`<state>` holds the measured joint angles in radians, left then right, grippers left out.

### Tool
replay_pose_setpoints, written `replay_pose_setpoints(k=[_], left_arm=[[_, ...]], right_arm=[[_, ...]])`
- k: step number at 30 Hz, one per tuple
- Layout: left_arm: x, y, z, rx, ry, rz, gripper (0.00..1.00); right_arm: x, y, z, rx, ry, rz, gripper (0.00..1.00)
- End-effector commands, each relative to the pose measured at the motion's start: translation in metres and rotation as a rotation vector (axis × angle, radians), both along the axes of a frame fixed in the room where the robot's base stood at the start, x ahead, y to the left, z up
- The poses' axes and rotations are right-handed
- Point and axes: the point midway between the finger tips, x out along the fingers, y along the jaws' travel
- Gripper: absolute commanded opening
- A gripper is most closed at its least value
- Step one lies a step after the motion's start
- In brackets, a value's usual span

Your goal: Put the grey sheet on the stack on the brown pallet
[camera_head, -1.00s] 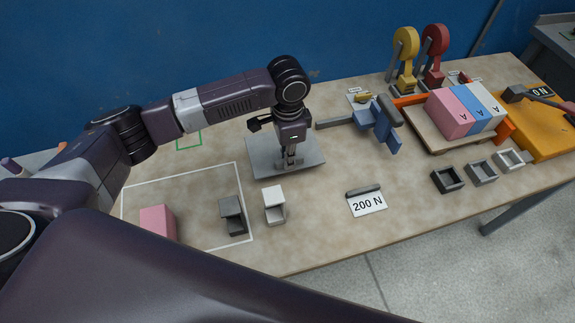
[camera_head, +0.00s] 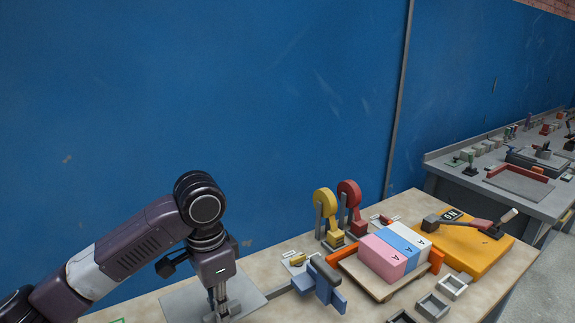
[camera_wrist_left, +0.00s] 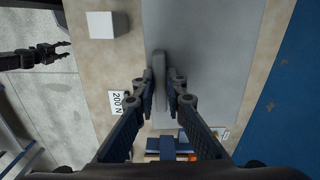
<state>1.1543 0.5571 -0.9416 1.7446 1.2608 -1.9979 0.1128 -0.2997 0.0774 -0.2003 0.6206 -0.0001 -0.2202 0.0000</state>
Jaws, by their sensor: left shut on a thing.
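The grey sheet (camera_head: 176,305) lies flat at the bottom of the head view, partly cut off and partly covered by my left gripper (camera_head: 222,308). In the left wrist view the sheet (camera_wrist_left: 215,50) fills the upper middle. My left gripper (camera_wrist_left: 161,82) is shut there on an upright grey bar on the sheet. Whether the sheet touches the table cannot be told. A brown board (camera_head: 350,262) with orange corners carries pink, blue and white blocks (camera_head: 398,250), right of the sheet. It is the only pallet-like thing I make out. My right gripper (camera_wrist_left: 66,50) appears open and empty in the wrist view.
A blue clamp-like tool (camera_head: 318,285) stands between the sheet and the board. Yellow (camera_head: 325,212) and red (camera_head: 352,205) lever stands are behind it. An orange platform (camera_head: 465,245) lies to the right. The blue wall (camera_head: 200,90) runs behind the table.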

Motion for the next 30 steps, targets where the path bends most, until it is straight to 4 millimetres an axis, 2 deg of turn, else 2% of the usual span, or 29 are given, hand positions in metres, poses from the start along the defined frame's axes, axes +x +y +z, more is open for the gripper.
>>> replay_pose_setpoints(k=[5,12,18,24,30], left_arm=[[-0.028,0.01,-0.002,-0.005,-0.007,0.215,0.0],[-0.076,0.023,-0.007,-0.008,-0.005,0.555,0.0],[-0.11,0.031,-0.01,-0.003,0.001,0.774,0.0],[-0.126,0.035,-0.011,0.002,0.004,0.879,0.0],[-0.128,0.035,-0.011,0.002,0.006,0.895,0.0]], right_arm=[[0.0,0.0,0.0,0.0,0.0,0.0,0.4],[0.0,-0.001,0.0,-0.001,0.0,-0.001,0.4],[0.0,-0.001,0.0,-0.002,0.001,0.0,0.4],[0.0,-0.003,0.0,-0.003,0.0,0.0,0.4],[0.0,-0.003,0.0,-0.004,0.0,0.0,0.4]])
